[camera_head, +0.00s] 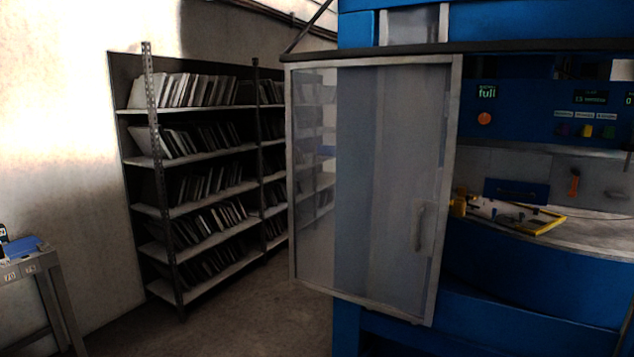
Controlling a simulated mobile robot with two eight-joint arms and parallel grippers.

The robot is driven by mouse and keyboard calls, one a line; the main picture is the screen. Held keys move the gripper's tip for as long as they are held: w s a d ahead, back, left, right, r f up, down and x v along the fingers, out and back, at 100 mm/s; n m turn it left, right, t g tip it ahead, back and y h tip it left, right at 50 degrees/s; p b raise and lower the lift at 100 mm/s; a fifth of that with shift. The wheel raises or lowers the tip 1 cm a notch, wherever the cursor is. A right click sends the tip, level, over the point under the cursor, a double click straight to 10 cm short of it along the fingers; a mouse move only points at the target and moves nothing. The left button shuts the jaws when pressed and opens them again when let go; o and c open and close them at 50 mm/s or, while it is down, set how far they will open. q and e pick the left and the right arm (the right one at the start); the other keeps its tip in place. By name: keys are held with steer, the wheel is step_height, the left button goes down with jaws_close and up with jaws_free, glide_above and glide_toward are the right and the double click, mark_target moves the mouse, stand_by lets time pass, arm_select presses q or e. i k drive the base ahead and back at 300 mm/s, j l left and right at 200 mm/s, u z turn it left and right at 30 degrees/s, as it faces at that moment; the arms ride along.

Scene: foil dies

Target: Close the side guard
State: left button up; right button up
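The side guard (385,180) is a clear panel in a light metal frame, hanging from a dark rail on the blue machine (535,285). It stands out to the left of the machine's work area, and the work area to its right is uncovered. A vertical grey handle (421,227) sits near the guard's lower right edge. Neither of my grippers shows in the head view.
A metal shelf rack (205,170) full of thin plates stands behind the guard on the left. A small table (32,268) is at the far left. A yellow-edged board (530,217) lies on the machine's bed. Floor is clear between table and machine.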

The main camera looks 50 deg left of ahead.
mark_target(429, 219)
steer(key=u, duration=1.5)
steer(key=i+j+u, duration=0.1)
steer(key=i+j, duration=0.35)
steer(key=i, duration=0.15)
steer(key=i+j+u, duration=0.1)
steer(key=i+j, duration=0.35)
steer(key=i, duration=0.15)
